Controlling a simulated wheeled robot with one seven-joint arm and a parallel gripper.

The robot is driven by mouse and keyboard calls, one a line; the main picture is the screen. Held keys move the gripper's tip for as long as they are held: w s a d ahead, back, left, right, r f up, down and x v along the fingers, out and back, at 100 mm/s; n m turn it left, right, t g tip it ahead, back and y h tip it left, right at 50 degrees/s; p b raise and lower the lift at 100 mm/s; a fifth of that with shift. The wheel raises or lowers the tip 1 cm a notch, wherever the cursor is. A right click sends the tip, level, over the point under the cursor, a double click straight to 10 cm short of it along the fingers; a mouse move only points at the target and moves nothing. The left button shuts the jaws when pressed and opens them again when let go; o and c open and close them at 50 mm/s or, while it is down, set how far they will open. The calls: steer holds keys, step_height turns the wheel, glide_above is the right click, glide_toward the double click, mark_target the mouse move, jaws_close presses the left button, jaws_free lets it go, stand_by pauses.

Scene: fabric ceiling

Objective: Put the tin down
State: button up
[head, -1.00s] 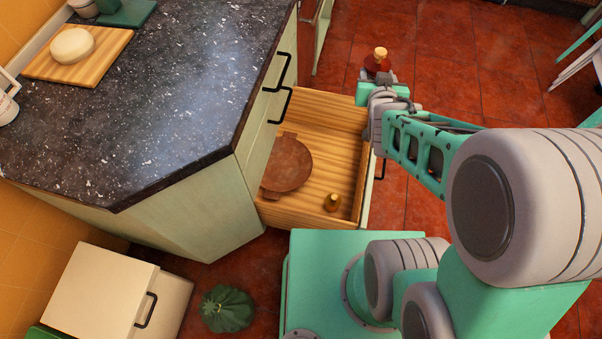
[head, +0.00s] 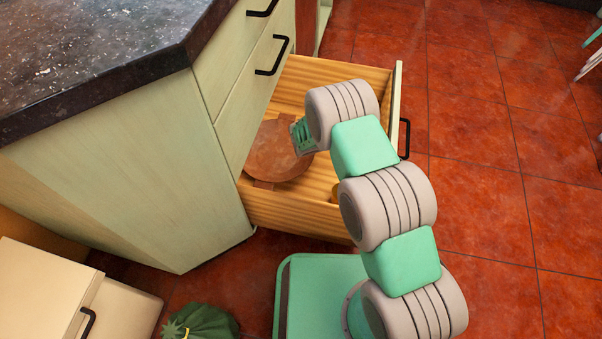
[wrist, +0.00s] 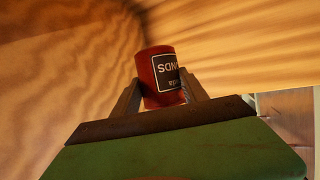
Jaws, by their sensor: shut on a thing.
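A red tin (wrist: 160,66) with a dark label is in the wrist view, between the two fingers of my gripper (wrist: 160,88). The gripper is shut on it. Wood grain fills the view around the tin, so the gripper is inside or close over the open wooden drawer (head: 295,212). Whether the tin touches the wood I cannot tell. In the head view my arm hides the tin and most of the gripper.
A round brown wooden board (head: 275,150) lies in the drawer's left part. The dark counter (head: 90,60) stands left of the drawer. A green sack (head: 200,322) is on the tiled floor.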

step_height(320, 180, down, 15)
steer(key=b, duration=0.6)
steer(key=shift+a+r, duration=0.1)
steer(key=shift+r, duration=0.2)
steer(key=shift+f, duration=0.2)
steer(key=o, duration=1.5)
